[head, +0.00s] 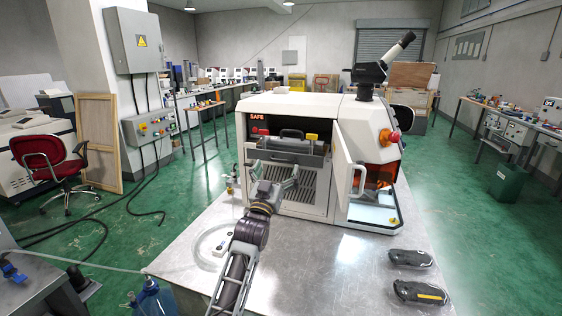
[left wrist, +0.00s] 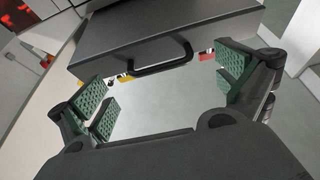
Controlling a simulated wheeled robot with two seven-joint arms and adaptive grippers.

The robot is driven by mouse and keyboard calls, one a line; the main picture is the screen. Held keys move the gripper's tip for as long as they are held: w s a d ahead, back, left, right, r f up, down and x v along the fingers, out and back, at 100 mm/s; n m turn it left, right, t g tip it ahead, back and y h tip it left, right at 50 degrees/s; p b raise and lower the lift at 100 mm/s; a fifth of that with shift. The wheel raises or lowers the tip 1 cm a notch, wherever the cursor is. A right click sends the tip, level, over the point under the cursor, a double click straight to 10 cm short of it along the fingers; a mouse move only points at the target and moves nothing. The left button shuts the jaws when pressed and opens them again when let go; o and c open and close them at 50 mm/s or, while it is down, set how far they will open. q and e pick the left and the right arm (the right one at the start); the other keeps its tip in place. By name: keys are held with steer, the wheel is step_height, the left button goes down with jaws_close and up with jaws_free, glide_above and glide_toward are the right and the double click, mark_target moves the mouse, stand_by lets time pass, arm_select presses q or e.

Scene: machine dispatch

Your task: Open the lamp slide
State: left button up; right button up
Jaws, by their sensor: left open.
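The lamp slide, as far as I can tell, is the grey drawer-like box (head: 298,156) in the open bay of the white machine (head: 312,106). In the left wrist view a grey panel (left wrist: 185,28) carries a black bar handle (left wrist: 150,58). My left gripper (head: 275,175) is in front of the bay. In the left wrist view its green-padded fingers (left wrist: 168,86) are spread wide, with the handle ahead between them and no contact visible. My right gripper is not in view.
The machine stands on a metal table (head: 325,262). Its white door (head: 352,165) stands open right of the bay. Two dark packs (head: 415,275) lie at the table's front right. A clear hose (head: 208,245) lies left of my arm. The table's middle is clear.

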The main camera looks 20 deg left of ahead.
mark_target(281, 161)
arm_select(q)
steer(key=shift+x, duration=2)
steer(key=shift+s, duration=0.1)
steer(key=c, duration=1.4)
